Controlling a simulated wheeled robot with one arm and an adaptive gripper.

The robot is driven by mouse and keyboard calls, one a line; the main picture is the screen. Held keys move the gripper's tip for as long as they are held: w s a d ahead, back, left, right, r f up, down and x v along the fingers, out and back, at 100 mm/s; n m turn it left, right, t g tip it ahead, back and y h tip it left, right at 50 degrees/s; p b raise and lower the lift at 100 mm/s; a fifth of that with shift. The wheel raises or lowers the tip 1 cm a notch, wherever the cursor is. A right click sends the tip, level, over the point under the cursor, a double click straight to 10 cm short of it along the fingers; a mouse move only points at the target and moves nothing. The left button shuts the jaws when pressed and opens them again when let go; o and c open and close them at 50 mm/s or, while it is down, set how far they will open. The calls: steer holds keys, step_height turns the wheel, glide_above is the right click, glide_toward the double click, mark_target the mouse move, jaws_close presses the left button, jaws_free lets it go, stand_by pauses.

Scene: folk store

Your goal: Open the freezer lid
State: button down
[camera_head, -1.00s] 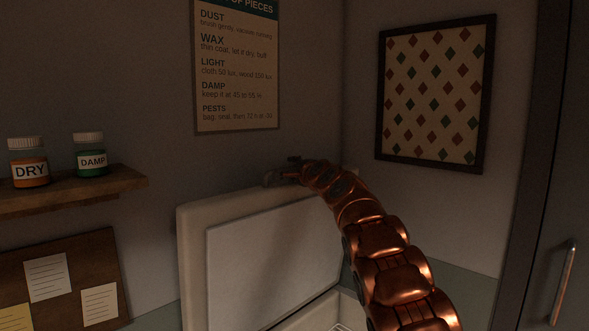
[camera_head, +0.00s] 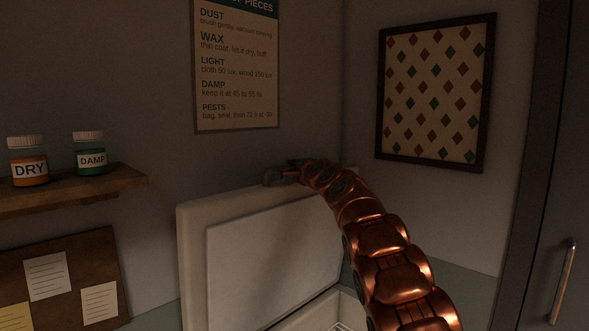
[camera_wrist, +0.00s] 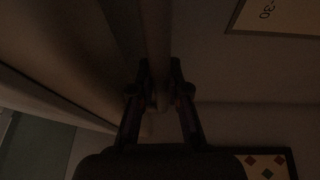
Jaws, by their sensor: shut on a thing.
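The freezer lid (camera_head: 270,250) stands raised, close to upright, with its pale inner panel facing me in the head view. Part of the open freezer (camera_head: 345,312) shows below it at the bottom edge. My gripper (camera_head: 280,176) is at the lid's top edge, with my copper arm reaching up to it from the lower right. In the dark wrist view, my gripper (camera_wrist: 160,88) has a finger on each side of a pale bar-like handle (camera_wrist: 158,40) and is shut on it. The handle is hidden in the head view.
A wall shelf (camera_head: 90,190) with two labelled jars is at the left, above a brown board (camera_head: 75,280) with notes. A poster (camera_head: 237,70) and a framed diamond pattern (camera_head: 436,92) hang on the walls. A dark cabinet (camera_head: 535,230) stands at the right.

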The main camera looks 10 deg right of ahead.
steer(key=shift+s+d+f+b, duration=0.2)
steer(key=shift+s+f+b, duration=0.1)
steer(key=shift+b, duration=0.55)
steer(key=s+d+f+t+b, duration=0.1)
steer(key=s+d+b, duration=0.4)
steer(key=b, duration=1)
steer(key=s, duration=0.3)
steer(key=shift+s+d+f+m+t, duration=0.2)
steer(key=shift+f+m+t, duration=0.1)
steer(key=shift+m+t, duration=0.1)
steer(key=shift+w, duration=0.1)
